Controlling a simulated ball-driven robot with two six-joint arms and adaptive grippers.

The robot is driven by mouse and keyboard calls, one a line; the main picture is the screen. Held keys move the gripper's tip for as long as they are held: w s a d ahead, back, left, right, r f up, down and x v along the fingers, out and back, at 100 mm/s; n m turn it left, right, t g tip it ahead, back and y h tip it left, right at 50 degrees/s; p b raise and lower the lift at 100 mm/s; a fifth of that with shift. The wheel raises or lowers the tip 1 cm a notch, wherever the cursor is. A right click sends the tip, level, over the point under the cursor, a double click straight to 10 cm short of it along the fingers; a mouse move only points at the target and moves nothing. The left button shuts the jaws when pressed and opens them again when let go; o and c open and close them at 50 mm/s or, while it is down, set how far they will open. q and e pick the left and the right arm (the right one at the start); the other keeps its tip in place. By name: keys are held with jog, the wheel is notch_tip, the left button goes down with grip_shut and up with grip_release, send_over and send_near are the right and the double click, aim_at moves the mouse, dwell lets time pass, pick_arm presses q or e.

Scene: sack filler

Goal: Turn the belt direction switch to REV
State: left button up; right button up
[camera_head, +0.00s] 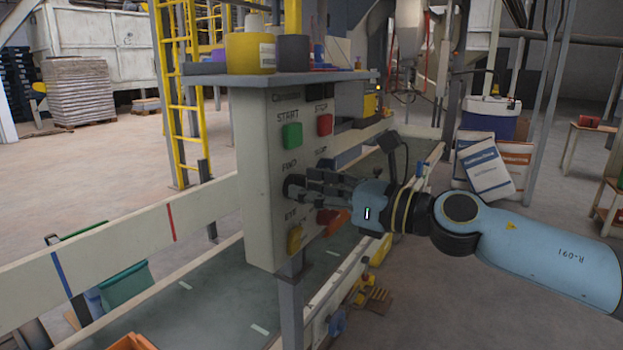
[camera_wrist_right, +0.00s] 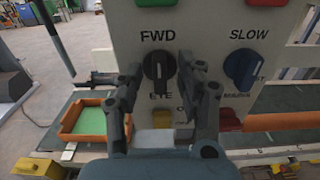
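The control panel (camera_head: 258,160) stands upright in the middle of the head view. The knob also shows in the head view (camera_head: 292,187). I cannot read a REV label. My right gripper (camera_head: 308,187) reaches the panel from the right. In the right wrist view its fingertips (camera_wrist_right: 161,72) stand apart on either side of the knob, with small gaps visible. My left gripper is not in view.
A blue knob (camera_wrist_right: 241,67) under SLOW is close to the right finger. Green START (camera_head: 292,136) and red STOP (camera_head: 325,124) buttons are above; a yellow button (camera_head: 295,240) is below. A shelf (camera_head: 285,77) with tubs overhangs the panel. Conveyor rails (camera_head: 130,239) run past it.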

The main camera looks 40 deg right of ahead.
jog(key=shift+w+a, duration=0.1)
grip_shut()
